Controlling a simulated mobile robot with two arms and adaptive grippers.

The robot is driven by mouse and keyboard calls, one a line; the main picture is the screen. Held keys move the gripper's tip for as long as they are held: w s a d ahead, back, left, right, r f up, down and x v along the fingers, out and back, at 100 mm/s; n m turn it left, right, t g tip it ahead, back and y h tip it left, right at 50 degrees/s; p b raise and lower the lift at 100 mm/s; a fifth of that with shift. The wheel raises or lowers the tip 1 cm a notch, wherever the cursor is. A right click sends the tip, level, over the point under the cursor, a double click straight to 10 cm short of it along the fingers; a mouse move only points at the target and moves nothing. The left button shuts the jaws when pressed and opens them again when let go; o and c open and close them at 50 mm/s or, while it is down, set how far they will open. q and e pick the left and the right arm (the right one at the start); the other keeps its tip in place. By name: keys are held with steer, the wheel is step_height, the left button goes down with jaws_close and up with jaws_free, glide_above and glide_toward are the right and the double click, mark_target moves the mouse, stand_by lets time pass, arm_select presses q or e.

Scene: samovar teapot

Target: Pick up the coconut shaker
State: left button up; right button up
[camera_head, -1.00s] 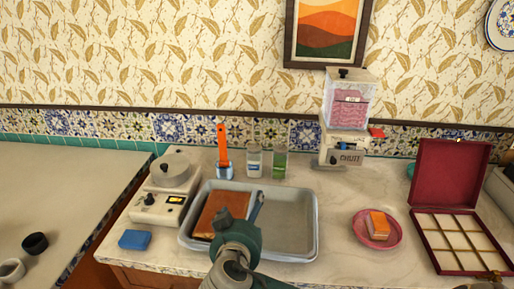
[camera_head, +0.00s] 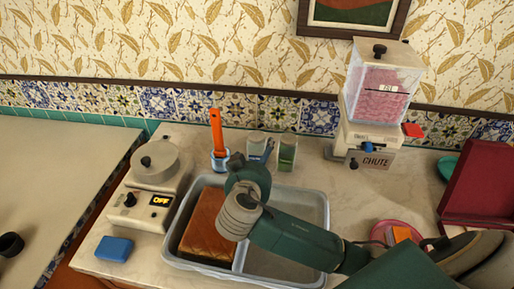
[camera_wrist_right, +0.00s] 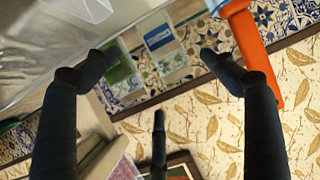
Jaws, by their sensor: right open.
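Two small clear-topped shakers stand side by side at the back of the counter. The left one has white contents (camera_head: 256,142) and shows a blue-and-white label (camera_wrist_right: 159,38) in the right wrist view. The other is green (camera_head: 287,153), also visible in the right wrist view (camera_wrist_right: 118,68). I cannot read either label; the white one looks like the coconut shaker. My right gripper (camera_head: 258,156) is open and reaches over the tray toward the white shaker, partly covering it. In the right wrist view both shakers appear between the spread fingertips (camera_wrist_right: 155,62), apart from them. My left gripper is out of view.
A grey tray (camera_head: 318,212) holds a brown block (camera_head: 204,222). A chute dispenser (camera_head: 374,105) stands right; a cooker (camera_head: 156,165) stands left.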

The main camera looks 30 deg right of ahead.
mark_target(259, 150)
steer(key=shift+x, duration=0.9)
steer(key=p+x, duration=0.2)
steer(key=x, duration=0.3)
steer(key=shift+w+a+r, duration=0.1)
steer(key=shift+w+a, duration=0.05)
steer(key=shift+w+f, duration=0.15)
steer(key=shift+f, duration=0.05)
steer(key=shift+r, duration=0.1)
steer(key=c, duration=1.5)
